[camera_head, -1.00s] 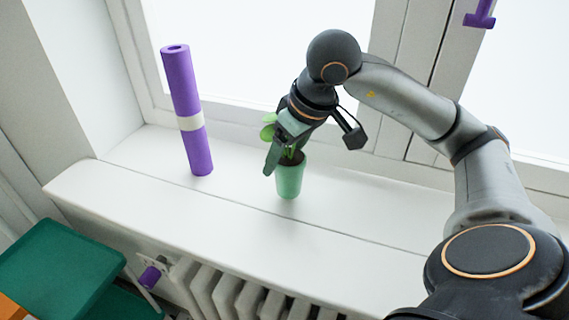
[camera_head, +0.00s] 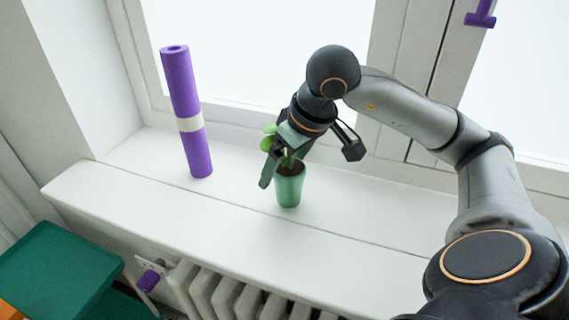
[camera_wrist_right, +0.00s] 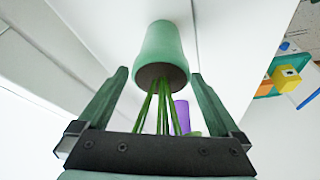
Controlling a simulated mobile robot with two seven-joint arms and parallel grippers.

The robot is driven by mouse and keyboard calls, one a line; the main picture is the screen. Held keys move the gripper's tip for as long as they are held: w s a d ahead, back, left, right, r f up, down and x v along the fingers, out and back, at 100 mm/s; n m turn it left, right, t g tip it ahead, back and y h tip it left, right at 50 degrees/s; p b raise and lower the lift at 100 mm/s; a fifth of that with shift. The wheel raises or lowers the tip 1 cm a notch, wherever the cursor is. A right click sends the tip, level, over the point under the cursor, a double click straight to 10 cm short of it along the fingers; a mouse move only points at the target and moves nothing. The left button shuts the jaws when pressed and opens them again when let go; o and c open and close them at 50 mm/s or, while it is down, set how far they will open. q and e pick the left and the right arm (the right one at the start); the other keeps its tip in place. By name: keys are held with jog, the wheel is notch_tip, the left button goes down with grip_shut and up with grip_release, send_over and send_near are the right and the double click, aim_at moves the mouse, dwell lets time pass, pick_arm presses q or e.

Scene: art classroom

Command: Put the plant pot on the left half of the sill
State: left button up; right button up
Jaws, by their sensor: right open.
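The plant pot (camera_head: 290,188) is a small green pot with a leafy plant, standing upright on the white sill (camera_head: 240,222), right of the purple roll. My right gripper (camera_head: 283,168) is above it, reaching down around the plant, and hides part of the leaves. In the right wrist view the pot (camera_wrist_right: 162,48) lies ahead of the open fingers of my right gripper (camera_wrist_right: 155,85); the green stems run between the fingers. The fingers are apart and I see no contact with the pot. My left gripper is out of view.
A purple roll (camera_head: 181,85) with a white band stands upright on the sill, left of the pot. The window frame rises behind. A radiator (camera_head: 215,297) and a green table (camera_head: 55,265) are below the front edge. The sill left of the roll is clear.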

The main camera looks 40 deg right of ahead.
jog(key=shift+s+r, duration=0.1)
jog(key=shift+r, duration=0.4)
pick_arm(q)
jog(key=p, duration=0.1)
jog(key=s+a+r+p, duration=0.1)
jog(key=p, duration=0.1)
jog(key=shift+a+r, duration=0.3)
pick_arm(e)
jog(key=v, duration=1.1)
jog(key=shift+r, duration=0.2)
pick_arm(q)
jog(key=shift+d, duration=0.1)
